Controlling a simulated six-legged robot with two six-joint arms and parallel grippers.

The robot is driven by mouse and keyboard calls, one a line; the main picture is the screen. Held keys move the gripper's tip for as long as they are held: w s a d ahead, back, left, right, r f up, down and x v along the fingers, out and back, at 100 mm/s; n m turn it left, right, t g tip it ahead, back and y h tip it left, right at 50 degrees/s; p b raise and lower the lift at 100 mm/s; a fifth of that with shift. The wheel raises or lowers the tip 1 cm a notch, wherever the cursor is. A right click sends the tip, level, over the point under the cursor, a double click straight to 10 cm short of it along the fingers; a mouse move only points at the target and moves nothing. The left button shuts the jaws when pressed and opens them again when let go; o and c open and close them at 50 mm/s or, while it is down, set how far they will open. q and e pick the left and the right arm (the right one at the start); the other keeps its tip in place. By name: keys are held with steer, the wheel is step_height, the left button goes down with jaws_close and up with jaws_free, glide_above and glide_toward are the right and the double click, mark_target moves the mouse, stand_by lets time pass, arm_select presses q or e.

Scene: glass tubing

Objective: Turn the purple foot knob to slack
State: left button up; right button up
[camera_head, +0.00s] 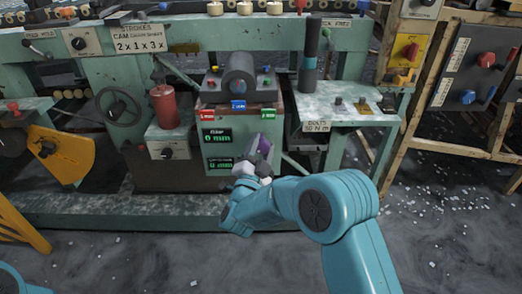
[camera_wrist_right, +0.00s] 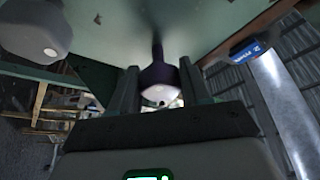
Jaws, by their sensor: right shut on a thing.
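The purple foot knob (camera_wrist_right: 158,78) is a dark purple, rounded knob on a stem below a green machine surface. In the right wrist view it sits between the two fingers of my right gripper (camera_wrist_right: 158,90), which is shut on it. A purple patch (camera_head: 252,146) shows just above the fingers there; the gripper hides most of that spot. My left gripper is out of view.
Two dark displays (camera_head: 217,135) with green text are on the cabinet front. A red cylinder (camera_head: 164,106) and a handwheel (camera_head: 119,107) stand to the left. A grey side shelf (camera_head: 345,109) juts out on the right. The floor in front has scattered white bits.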

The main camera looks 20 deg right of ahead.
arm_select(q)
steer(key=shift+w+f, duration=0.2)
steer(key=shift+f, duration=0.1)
arm_select(e)
steer(key=shift+n+t, duration=0.4)
steer(key=shift+n, duration=0.4)
steer(key=o, duration=1)
arm_select(q)
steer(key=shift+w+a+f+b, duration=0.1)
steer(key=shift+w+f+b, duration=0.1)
steer(key=shift+b, duration=0.2)
arm_select(e)
steer(key=v, duration=1.6)
steer(key=shift+s+r, duration=0.1)
steer(key=shift+s, duration=0.15)
